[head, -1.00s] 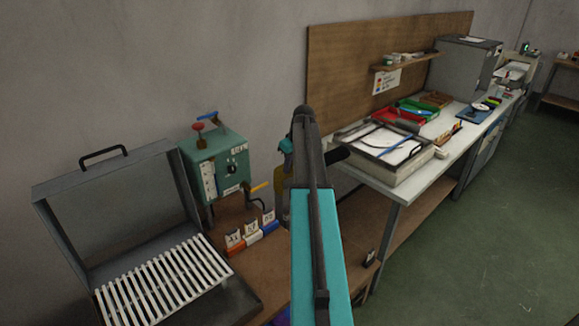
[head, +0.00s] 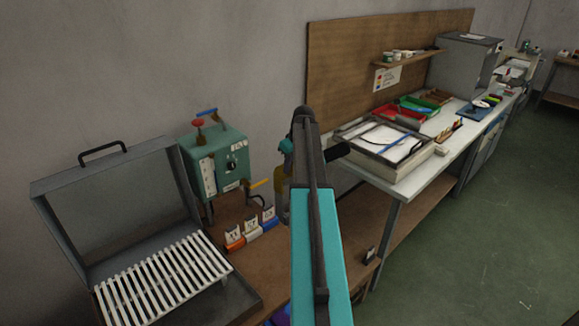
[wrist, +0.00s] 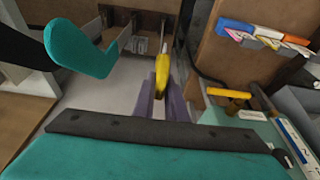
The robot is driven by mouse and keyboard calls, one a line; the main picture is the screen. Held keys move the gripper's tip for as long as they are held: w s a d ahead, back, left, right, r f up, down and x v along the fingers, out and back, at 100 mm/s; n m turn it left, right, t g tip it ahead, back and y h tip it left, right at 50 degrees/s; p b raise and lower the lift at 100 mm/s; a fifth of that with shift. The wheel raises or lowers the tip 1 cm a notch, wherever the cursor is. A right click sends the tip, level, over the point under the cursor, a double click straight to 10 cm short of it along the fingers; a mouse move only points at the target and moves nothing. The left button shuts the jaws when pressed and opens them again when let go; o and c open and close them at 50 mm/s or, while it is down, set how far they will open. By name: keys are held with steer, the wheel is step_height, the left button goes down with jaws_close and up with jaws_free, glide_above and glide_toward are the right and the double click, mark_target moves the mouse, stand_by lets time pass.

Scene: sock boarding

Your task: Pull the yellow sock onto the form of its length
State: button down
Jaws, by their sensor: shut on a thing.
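In the wrist view the yellow sock (wrist: 162,76) is a narrow yellow shape, seen nearly end on. My gripper (wrist: 161,98), with purple fingers on either side, is shut on its near end. In the head view my arm hides the sock; only a sliver of purple shows at the bottom edge.
A green machine (head: 217,160) with a yellow lever stands on the brown bench (head: 200,310). Orange, white and blue blocks with cards (head: 252,231) stand beside it. An open grey case with white slats (head: 160,285) is at left. A cluttered white table (head: 440,165) is at right.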

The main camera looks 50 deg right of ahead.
steer(key=shift+f+b, duration=0.8)
steer(key=shift+f, duration=1.1)
stand_by(0.3)
steer(key=c, duration=1.7)
jaws_free()
steer(key=shift+r, duration=0.2)
steer(key=shift+b+v, duration=1.55)
steer(key=shift+v, duration=5.15)
steer(key=shift+s, duration=0.15)
